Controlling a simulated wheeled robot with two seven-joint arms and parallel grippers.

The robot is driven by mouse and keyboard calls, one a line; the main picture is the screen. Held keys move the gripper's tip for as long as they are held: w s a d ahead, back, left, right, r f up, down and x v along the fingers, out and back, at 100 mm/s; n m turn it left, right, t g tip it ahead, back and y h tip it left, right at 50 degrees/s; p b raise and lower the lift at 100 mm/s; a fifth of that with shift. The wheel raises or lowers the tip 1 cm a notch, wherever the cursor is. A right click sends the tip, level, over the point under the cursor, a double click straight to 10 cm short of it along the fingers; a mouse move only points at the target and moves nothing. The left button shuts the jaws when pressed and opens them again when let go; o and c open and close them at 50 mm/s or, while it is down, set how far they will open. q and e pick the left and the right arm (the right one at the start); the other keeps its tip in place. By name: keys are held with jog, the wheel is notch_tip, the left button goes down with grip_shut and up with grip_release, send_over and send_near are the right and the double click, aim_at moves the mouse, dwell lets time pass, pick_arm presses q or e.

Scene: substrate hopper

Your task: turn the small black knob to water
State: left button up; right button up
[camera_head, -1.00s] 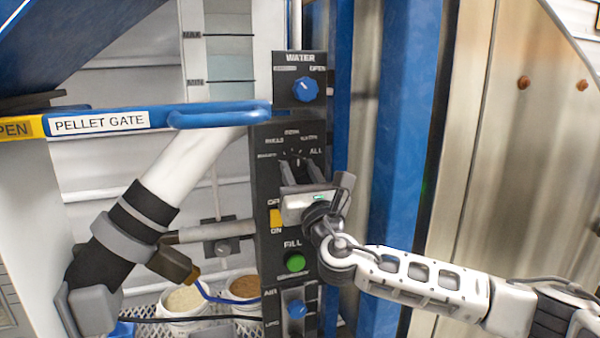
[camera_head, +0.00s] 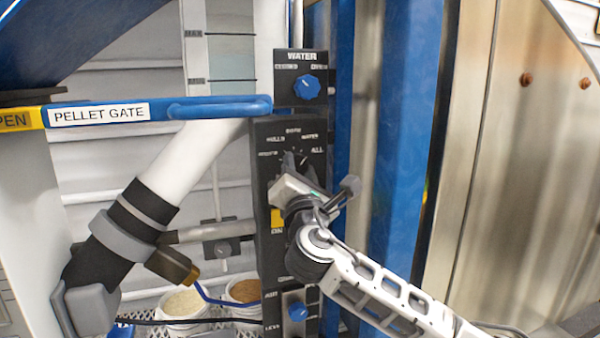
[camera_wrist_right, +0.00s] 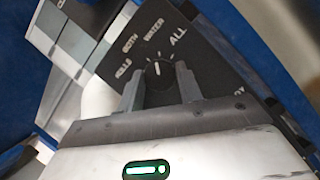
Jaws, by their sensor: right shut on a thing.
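The small black knob (camera_wrist_right: 158,74) sits on the black control panel (camera_head: 262,205), between the two fingers of my right gripper (camera_wrist_right: 160,88). The gripper is shut on it. In the wrist view the knob's white pointer line points roughly at the WATER label, and ALL lies to its right. In the head view my right gripper (camera_head: 294,165) covers most of the knob. The printed labels fan out above it, with WATER between BOTH and ALL. My left gripper is not in view.
A blue WATER valve knob (camera_head: 306,87) sits above, and a blue AIR knob (camera_head: 298,311) below. A blue PELLET GATE handle (camera_head: 220,107) reaches across at left. A blue post (camera_head: 402,150) stands right of the panel. Two tubs (camera_head: 184,303) sit at lower left.

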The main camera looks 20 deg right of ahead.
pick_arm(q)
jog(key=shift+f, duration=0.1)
pick_arm(e)
jog(key=shift+m, duration=0.7)
jog(key=o, duration=1)
pick_arm(q)
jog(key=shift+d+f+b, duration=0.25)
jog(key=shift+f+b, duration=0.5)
jog(key=shift+b, duration=0.95)
pick_arm(e)
jog(key=shift+a+r+v, duration=0.1)
jog(key=shift+v, duration=3.9)
jog(key=shift+a+r+v, duration=0.1)
jog(key=shift+r+v, duration=0.05)
jog(key=shift+v, duration=3.8)
